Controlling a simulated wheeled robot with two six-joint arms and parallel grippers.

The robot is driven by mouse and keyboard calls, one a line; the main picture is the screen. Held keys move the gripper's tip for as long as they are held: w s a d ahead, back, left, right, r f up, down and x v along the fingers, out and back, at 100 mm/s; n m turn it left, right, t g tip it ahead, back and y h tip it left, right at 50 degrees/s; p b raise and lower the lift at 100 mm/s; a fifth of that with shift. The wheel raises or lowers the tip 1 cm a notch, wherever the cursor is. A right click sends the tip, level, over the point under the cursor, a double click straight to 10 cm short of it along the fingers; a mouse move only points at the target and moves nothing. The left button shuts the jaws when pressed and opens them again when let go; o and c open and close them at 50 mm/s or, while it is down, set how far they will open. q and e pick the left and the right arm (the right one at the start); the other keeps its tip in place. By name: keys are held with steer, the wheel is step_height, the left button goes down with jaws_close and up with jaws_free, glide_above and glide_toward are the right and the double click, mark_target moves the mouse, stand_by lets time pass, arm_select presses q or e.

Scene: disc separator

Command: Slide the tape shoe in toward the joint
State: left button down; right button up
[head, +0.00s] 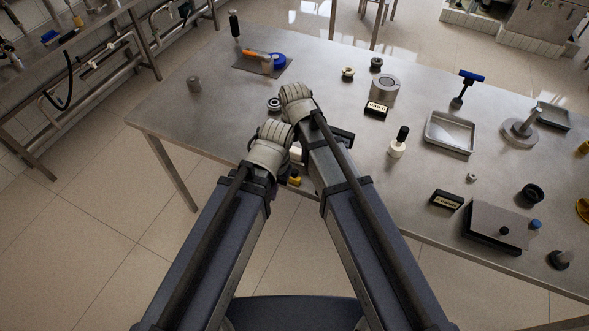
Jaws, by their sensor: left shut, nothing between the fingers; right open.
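My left gripper (270,148) is the lower one, at the table's near left edge. It is shut and empty, and its fingers are mostly hidden by its wrist. My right gripper (297,104) is just above and beyond it, close to it. It is open, with its fingers mostly hidden by its own wrist and arm. I cannot pick out the tape shoe or the joint for sure. Small white, black and yellow parts (294,179) show partly between my two arms. My wrists and forearms hide much of the surface there.
The table's left end is fairly clear.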

mark_target(295, 171)
step_height(295, 171, down, 7)
steer(key=b, duration=0.6)
steer(key=shift+f, duration=0.1)
jaws_close()
stand_by(1.2)
